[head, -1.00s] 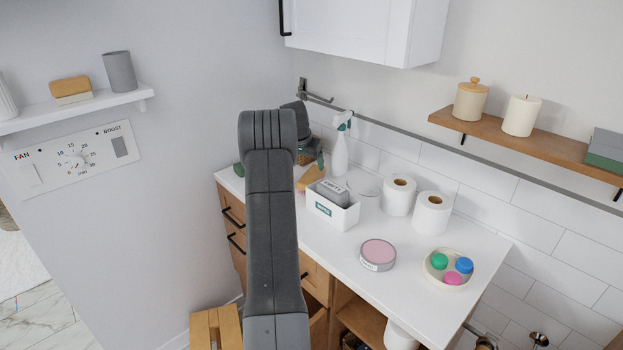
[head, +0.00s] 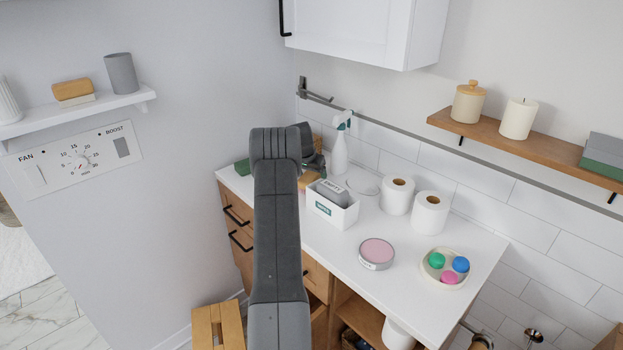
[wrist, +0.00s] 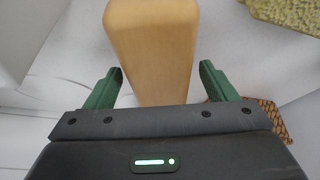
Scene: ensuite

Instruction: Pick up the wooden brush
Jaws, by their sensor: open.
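The wooden brush (wrist: 152,45) shows in the wrist view as a smooth tan block with rounded corners. It lies between the two green fingers of my gripper (wrist: 161,75), with a gap on each side. My gripper is open and not holding it. No bristles show. In the head view, a bit of tan wood, which looks like the brush (head: 310,180), shows beside the white box at the back left of the counter. My own arm hides most of the gripper and part of the brush there.
The white box (head: 333,212) with a grey item stands just right of the brush. A spray bottle (head: 340,152) stands behind. Paper rolls (head: 430,214), a pink-topped tin (head: 377,253) and a dish (head: 445,280) are further right. A yellow-green textured thing (wrist: 285,12) is near the gripper.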

